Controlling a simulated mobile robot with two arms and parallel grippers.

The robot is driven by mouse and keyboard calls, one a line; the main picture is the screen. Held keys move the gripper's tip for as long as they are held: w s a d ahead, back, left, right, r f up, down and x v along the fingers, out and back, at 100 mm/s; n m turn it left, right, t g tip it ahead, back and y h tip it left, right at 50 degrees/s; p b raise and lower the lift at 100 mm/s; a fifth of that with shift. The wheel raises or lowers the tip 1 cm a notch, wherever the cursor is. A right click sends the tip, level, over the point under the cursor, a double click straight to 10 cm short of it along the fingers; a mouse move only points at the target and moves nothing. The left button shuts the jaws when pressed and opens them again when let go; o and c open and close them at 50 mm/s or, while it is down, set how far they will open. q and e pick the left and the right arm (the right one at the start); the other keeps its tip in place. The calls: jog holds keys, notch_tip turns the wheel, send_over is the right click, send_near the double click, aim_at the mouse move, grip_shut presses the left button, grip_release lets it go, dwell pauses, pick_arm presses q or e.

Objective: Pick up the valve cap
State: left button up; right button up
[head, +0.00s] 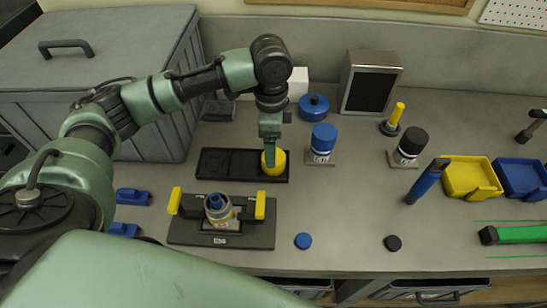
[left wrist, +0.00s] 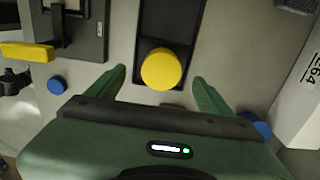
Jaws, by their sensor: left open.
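A round yellow cap (head: 281,160), which I take to be the valve cap, sits at the right end of a black tray (head: 222,165) on the bench. In the left wrist view the yellow cap (left wrist: 161,69) shows from above, between and slightly ahead of the fingers. My left gripper (head: 270,158) points down at the cap and hides part of it in the head view. In the left wrist view the left gripper (left wrist: 159,76) is open, with a gap on each side of the cap. Whether the fingertips are at the cap's height is hard to tell. My right gripper is not in view.
A black fixture (head: 220,240) with yellow handles stands in front of the tray. Loose blue (head: 303,241) and black (head: 393,243) caps lie near the front edge. A grey chest (head: 110,85) stands left.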

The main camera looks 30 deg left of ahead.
pick_arm(q)
jog(key=f, duration=0.1)
jog(key=f+p, duration=0.1)
jog(key=f, duration=0.3)
jog(key=shift+w+d, duration=0.15)
jog(key=shift+w, duration=0.15)
jog(key=shift+s+r, duration=0.1)
jog(key=c, duration=1.4)
notch_tip(320, 180, up, 25)
jog(key=p, duration=0.5)
